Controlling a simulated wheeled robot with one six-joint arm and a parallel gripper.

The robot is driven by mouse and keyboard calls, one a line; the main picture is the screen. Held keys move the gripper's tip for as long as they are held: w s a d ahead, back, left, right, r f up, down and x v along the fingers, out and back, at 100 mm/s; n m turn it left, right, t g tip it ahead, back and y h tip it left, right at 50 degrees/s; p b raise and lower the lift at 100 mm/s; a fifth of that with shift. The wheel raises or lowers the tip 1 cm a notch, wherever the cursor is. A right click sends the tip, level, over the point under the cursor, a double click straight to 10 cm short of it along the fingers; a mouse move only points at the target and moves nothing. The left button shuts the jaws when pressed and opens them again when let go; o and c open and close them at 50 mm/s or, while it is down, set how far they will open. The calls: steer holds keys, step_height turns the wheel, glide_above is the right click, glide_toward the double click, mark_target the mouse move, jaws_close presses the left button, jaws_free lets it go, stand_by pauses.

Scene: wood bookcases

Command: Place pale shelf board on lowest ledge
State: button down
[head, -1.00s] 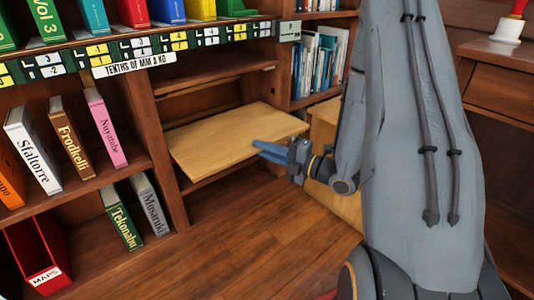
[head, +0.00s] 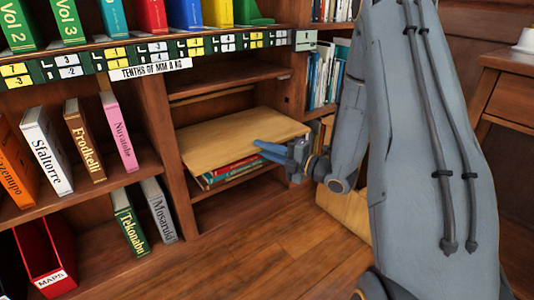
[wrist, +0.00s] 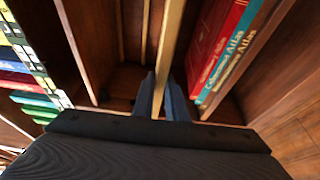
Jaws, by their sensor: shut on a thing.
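The pale shelf board (head: 240,135) lies roughly level in the middle bay of the bookcase, its front edge sticking out a little. My gripper (head: 268,151) is shut on the board's front edge near its right end. In the wrist view the board (wrist: 168,50) shows edge-on between the two blue fingers (wrist: 161,97). A lower ledge (head: 240,183) of the bay shows below the board, with books (head: 232,171) lying flat on it. The board's back edge and whether it touches any ledge are hard to tell.
An upper shelf (head: 235,83) crosses the bay above the board. Upright side panels (head: 165,140) bound it closely. Books stand in the left bay, such as a pink one (head: 119,132). The red and teal atlases (wrist: 222,45) sit close beside the board in the wrist view.

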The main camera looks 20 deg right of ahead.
mark_target(248, 135)
steer(key=shift+w+a+b, duration=0.45)
steer(key=shift+w+b, duration=0.1)
steer(key=shift+w, duration=0.9)
steer(key=shift+w+a+b, duration=0.5)
steer(key=shift+w+b, duration=0.05)
steer(key=shift+w, duration=0.9)
steer(key=shift+w+a+b, duration=0.45)
steer(key=shift+w+b, duration=0.1)
steer(key=shift+w, duration=0.9)
steer(key=shift+w+a+f+b, duration=0.1)
steer(key=shift+w+f+b, duration=0.1)
steer(key=shift+f+b, duration=0.85)
steer(key=shift+f+p, duration=0.3)
steer(key=c, duration=1.7)
jaws_free()
steer(key=shift+p+v, duration=1.75)
steer(key=shift+v, duration=2.2)
steer(key=shift+f, duration=0.1)
